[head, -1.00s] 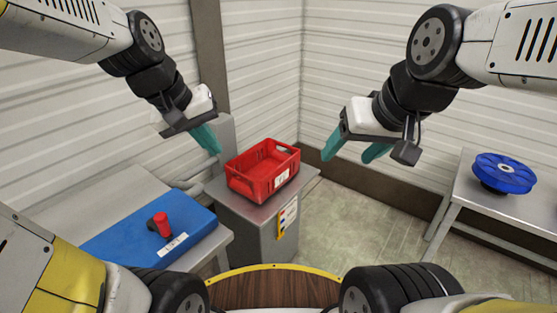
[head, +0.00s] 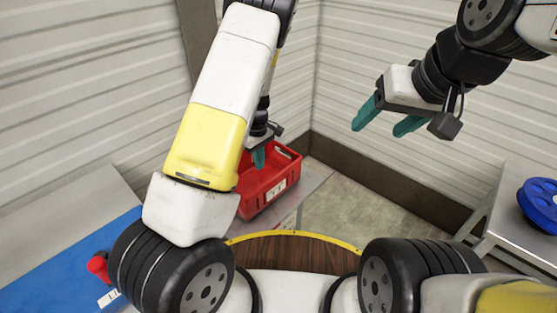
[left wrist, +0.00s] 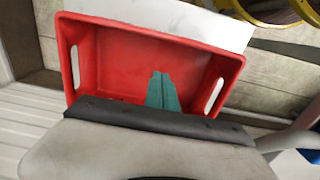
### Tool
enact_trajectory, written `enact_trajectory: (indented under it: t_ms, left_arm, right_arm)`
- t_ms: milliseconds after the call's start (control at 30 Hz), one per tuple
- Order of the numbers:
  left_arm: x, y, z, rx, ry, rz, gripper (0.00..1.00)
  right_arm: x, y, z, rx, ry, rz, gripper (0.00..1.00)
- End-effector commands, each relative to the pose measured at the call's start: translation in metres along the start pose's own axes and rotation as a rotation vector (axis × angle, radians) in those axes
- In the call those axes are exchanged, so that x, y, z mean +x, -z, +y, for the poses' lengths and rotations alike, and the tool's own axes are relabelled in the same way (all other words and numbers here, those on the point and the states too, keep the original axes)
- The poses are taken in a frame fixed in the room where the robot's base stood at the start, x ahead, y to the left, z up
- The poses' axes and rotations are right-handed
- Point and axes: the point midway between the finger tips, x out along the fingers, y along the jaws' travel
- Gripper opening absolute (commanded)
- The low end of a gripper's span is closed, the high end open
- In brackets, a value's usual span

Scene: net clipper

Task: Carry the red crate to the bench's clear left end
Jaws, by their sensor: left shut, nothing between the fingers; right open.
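The red crate (head: 264,193) stands upright on a grey cabinet top (head: 313,181) in the middle of the head view, its left part hidden behind my left arm. In the left wrist view the crate (left wrist: 105,60) shows its open inside, a slot at each end, and looks empty. My left gripper (head: 258,158) is shut and empty, teal fingers pointing down over the crate; its fingertips (left wrist: 161,75) overlap the crate's inside in the wrist view. I cannot tell if they touch it. My right gripper (head: 383,119) is open and empty, up right of the crate. The bench (head: 65,212) is at left.
A blue mat or slab (head: 50,272) covers part of the bench, with a red knob-like thing (head: 99,267) on it. The bench surface behind the blue is bare. A table (head: 510,215) at right carries a blue reel (head: 541,205). Corrugated walls stand behind.

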Motion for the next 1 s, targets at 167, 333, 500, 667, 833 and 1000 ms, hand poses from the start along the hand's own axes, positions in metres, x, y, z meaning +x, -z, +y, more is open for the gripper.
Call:
enact_trajectory:
  t_ms: [167, 333, 500, 667, 833, 1000]
  left_arm:
    - [0.016, 0.001, -0.001, -0.005, 0.008, 0.003, 0.00]
    - [0.047, 0.001, -0.002, -0.005, 0.010, 0.001, 0.00]
    - [0.085, 0.001, -0.002, -0.004, 0.009, 0.001, 0.00]
    - [0.104, -0.009, 0.000, 0.000, 0.005, 0.002, 0.00]
    - [0.103, -0.031, 0.000, -0.001, 0.004, 0.003, 0.00]
    - [0.103, -0.039, 0.000, -0.002, 0.004, 0.004, 0.00]
  right_arm:
    - [0.000, 0.000, 0.000, 0.000, 0.000, 0.000, 0.65]
    - [0.000, 0.000, 0.000, 0.000, 0.000, 0.000, 0.65]
    - [0.000, 0.000, 0.000, 0.000, 0.000, 0.000, 0.65]
    - [0.000, 0.000, 0.000, 0.000, 0.000, 0.000, 0.65]
    - [0.000, 0.000, 0.000, 0.000, 0.000, 0.001, 0.65]
    - [0.000, 0.000, 0.000, 0.000, 0.000, 0.000, 0.65]
